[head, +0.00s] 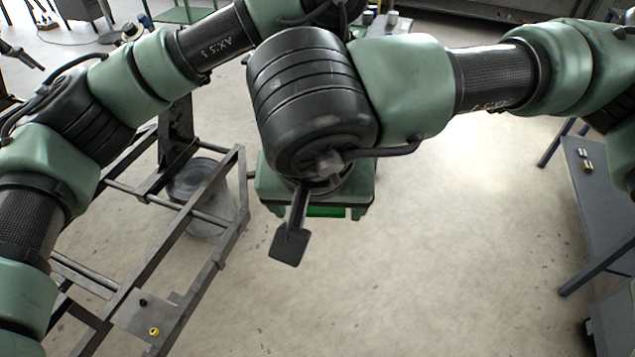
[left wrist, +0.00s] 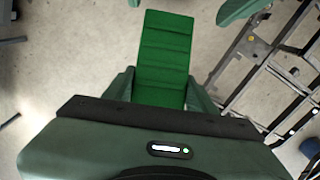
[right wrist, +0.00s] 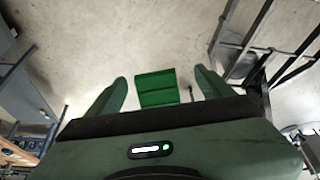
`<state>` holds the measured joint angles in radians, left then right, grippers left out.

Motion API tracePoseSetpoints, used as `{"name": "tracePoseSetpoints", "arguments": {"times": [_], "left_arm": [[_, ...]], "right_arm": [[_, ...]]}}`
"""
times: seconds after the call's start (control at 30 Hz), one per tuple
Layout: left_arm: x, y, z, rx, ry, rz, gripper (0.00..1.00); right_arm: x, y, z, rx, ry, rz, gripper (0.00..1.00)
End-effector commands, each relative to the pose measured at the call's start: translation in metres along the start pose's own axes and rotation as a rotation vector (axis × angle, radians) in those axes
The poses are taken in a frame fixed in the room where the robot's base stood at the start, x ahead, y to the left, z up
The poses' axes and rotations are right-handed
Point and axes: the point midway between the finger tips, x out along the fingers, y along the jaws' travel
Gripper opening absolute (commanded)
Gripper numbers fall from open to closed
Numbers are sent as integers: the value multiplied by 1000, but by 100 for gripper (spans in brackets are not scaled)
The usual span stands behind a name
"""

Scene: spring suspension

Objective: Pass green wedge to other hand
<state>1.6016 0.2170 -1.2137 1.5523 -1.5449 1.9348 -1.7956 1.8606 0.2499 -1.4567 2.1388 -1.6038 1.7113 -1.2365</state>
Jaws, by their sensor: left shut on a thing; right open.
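The green wedge (left wrist: 163,50) is a ribbed green block between the fingers of my left gripper (left wrist: 160,88) in the left wrist view, and that gripper is shut on it. Its far end points up the picture, towards two green fingertips of my right gripper. My right gripper (right wrist: 162,82) is open, and the wedge (right wrist: 157,90) shows between its fingers with a gap on each side. In the head view only a strip of the wedge (head: 327,212) shows under my right gripper (head: 312,213). My left gripper is hidden there behind my right wrist.
A dark metal frame (head: 215,265) stands on the left, with a small yellow part (head: 154,331) on its plate. A grey bench (head: 600,190) stands at the right. A dark flat paddle (head: 289,247) hangs before my right wrist. The floor at centre right is clear.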

Motion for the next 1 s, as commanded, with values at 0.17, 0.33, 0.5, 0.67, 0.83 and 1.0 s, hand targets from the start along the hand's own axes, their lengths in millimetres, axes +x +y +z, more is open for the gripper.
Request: {"name": "tracePoseSetpoints", "arguments": {"times": [0.17, 0.33, 0.5, 0.67, 0.83, 1.0], "left_arm": [[-1, 0, 0, 0, 1, 1, 0], [-1, 0, 0, 0, 1, 1, 0], [-1, 0, 0, 0, 1, 1, 0], [-1, 1, 0, -1, 2, 4, 0], [-1, 2, 0, -1, 2, 8, 65], [-1, 2, 0, 0, 1, 5, 82]], "right_arm": [[13, 0, 0, 0, -1, -1, 82], [15, 0, 0, 0, -1, -1, 82], [15, 0, 0, 0, 0, -1, 73], [15, -1, 0, 0, 0, -3, 29], [13, -3, -1, 0, 3, -10, 0], [13, -2, -1, 0, 3, -8, 0]]}}
